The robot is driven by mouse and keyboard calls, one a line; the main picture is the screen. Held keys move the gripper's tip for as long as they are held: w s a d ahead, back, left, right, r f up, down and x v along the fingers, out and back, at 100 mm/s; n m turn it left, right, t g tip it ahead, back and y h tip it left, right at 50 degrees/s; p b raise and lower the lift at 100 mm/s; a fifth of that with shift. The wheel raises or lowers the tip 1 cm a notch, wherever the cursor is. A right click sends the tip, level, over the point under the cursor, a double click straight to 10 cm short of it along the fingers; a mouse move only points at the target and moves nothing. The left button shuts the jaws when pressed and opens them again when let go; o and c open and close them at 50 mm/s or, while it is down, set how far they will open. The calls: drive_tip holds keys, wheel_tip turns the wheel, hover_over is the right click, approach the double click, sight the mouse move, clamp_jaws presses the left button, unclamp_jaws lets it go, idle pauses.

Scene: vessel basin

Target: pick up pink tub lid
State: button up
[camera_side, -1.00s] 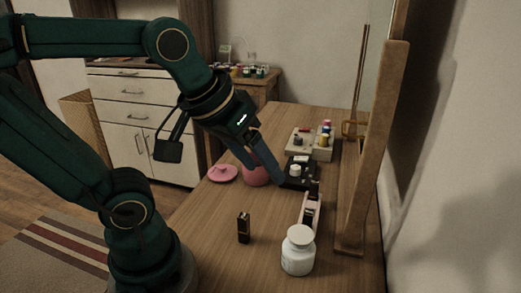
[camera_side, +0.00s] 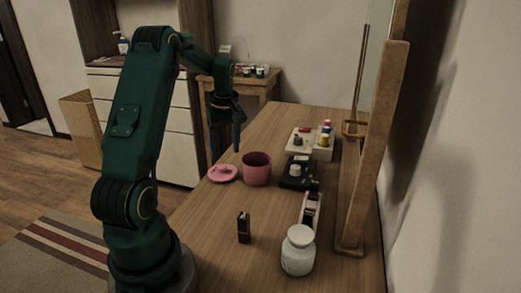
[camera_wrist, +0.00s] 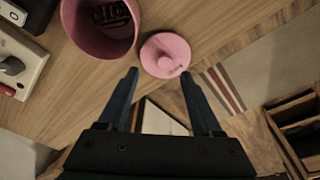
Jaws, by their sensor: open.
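The pink tub lid (camera_side: 222,173) lies on the wooden table near its left edge, with a round knob on top. In the wrist view the lid (camera_wrist: 165,55) is just beyond my fingertips, between their lines. The pink tub (camera_side: 257,170) stands open to the right of the lid; in the wrist view its inside (camera_wrist: 103,25) shows something dark at the bottom. My gripper (camera_side: 224,150) is above the lid, pointing down, apart from it. In the wrist view my gripper (camera_wrist: 160,73) is open and empty.
A black device (camera_side: 297,173) and a grey tray with spools (camera_side: 312,142) stand right of the tub. A wooden mirror frame (camera_side: 370,150) borders the right side.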

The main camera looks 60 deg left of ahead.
sight(222, 166)
drive_tip(key=shift+s+a+f, duration=0.25)
drive_tip(key=shift+s+f, duration=0.15)
drive_tip(key=shift+f, duration=0.3)
drive_tip(key=shift+a+f, duration=0.2)
drive_tip(key=shift+f, duration=0.85)
drive_tip(key=shift+a+f, duration=0.15)
drive_tip(key=shift+f, duration=0.9)
clamp_jaws()
